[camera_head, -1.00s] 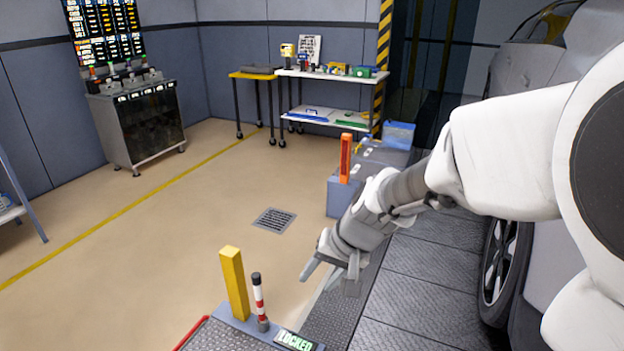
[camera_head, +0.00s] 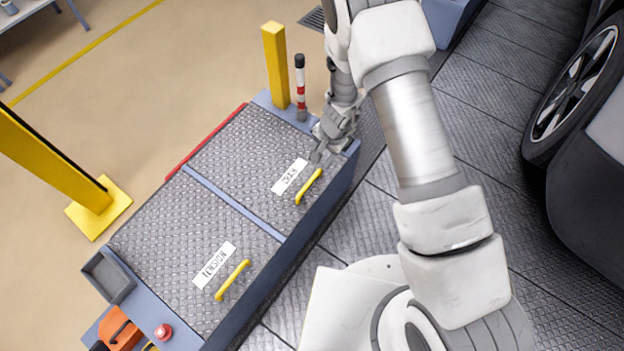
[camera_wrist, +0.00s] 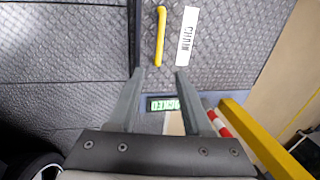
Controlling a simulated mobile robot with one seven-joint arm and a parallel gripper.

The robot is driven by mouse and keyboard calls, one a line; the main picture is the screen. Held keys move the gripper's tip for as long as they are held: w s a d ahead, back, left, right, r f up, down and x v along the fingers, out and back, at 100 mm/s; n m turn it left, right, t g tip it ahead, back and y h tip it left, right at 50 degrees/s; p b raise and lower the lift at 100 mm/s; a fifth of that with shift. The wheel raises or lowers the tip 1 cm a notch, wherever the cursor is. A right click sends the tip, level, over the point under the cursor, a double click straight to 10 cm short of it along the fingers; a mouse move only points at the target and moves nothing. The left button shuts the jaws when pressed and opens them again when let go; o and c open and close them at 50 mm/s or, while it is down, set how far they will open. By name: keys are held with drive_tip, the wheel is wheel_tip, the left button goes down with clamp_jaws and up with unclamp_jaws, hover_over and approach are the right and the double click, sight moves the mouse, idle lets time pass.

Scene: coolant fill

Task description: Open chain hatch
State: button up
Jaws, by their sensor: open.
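The chain hatch (camera_head: 233,158) is a flat diamond-plate lid on the far half of a blue-grey floor unit, with a white label reading CHAIN (camera_head: 290,176). Its yellow bar handle (camera_head: 309,187) lies near the right edge; the lid looks closed. My gripper (camera_head: 325,150) is just beyond the handle, apart from it. In the wrist view my gripper (camera_wrist: 158,72) is open and empty. The handle (camera_wrist: 160,36) shows ahead of the fingertips there, with the label (camera_wrist: 187,36) beside it. A green lit display (camera_wrist: 163,104) shows between the fingers, partly hidden.
The tension hatch (camera_head: 183,236) with its own yellow handle (camera_head: 232,280) is on the near half. A yellow post (camera_head: 276,65) and a red-and-white striped lever (camera_head: 300,88) stand at the unit's far end. A car wheel (camera_head: 574,83) is at the right. A red button (camera_head: 163,332) is at the near end.

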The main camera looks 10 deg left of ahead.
sight(311, 181)
drive_tip(key=a+f+b, duration=0.1)
drive_tip(key=f, duration=0.4)
drive_tip(key=w+a+f+b, duration=0.1)
drive_tip(key=f+b, duration=0.1)
drive_tip(key=f, duration=0.4)
drive_tip(key=a+f+b, duration=0.1)
drive_tip(key=f+b, duration=0.1)
drive_tip(key=f, duration=0.4)
drive_tip(key=shift+w, duration=0.15)
clamp_jaws()
idle(0.8)
